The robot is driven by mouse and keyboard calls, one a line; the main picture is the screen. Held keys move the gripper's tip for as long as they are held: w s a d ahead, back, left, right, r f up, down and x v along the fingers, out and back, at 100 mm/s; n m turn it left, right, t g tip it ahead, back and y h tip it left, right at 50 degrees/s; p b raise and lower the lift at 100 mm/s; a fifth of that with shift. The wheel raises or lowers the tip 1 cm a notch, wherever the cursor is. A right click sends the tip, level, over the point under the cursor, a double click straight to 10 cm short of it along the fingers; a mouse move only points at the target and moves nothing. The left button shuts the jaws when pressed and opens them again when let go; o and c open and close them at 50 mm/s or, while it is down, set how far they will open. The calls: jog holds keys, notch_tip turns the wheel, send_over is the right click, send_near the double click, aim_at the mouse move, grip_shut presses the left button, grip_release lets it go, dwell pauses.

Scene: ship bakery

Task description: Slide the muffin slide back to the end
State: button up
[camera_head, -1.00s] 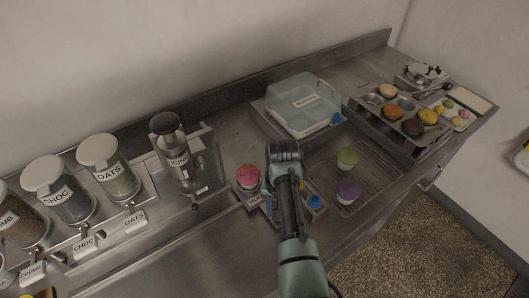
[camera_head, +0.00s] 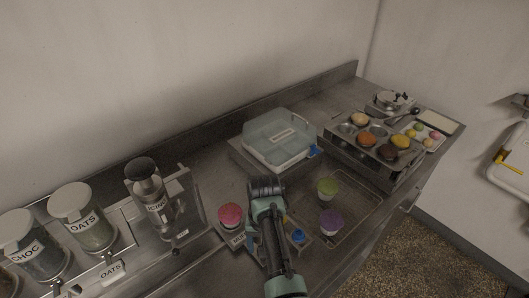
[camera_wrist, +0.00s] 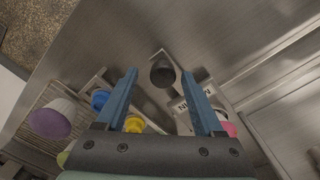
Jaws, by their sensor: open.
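The muffin slide (camera_wrist: 192,112) is a metal piece with a white label, partly readable as "MUFFIN". In the wrist view it lies just beyond and between my fingers. A dark round knob or cup (camera_wrist: 162,70) stands at its pointed end, in line with the gap between my fingertips. My gripper (camera_wrist: 160,76) is open, its two blue fingers apart with nothing clearly held. A pink-topped muffin (camera_head: 231,214) sits at the slide's left part in the head view; its pink edge shows by the right finger (camera_wrist: 229,128). My arm hides much of the slide in the head view.
A blue knob (camera_head: 298,236) is right of my arm. Green (camera_head: 327,187) and purple (camera_head: 331,221) muffins stand on a wire rack (camera_head: 358,212). A clear-lidded box (camera_head: 281,141) is behind. The icing dispenser (camera_head: 150,195) and topping jars (camera_head: 82,222) stand left.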

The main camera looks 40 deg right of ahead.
notch_tip(320, 180, up, 13)
dwell(0.4)
dwell(0.4)
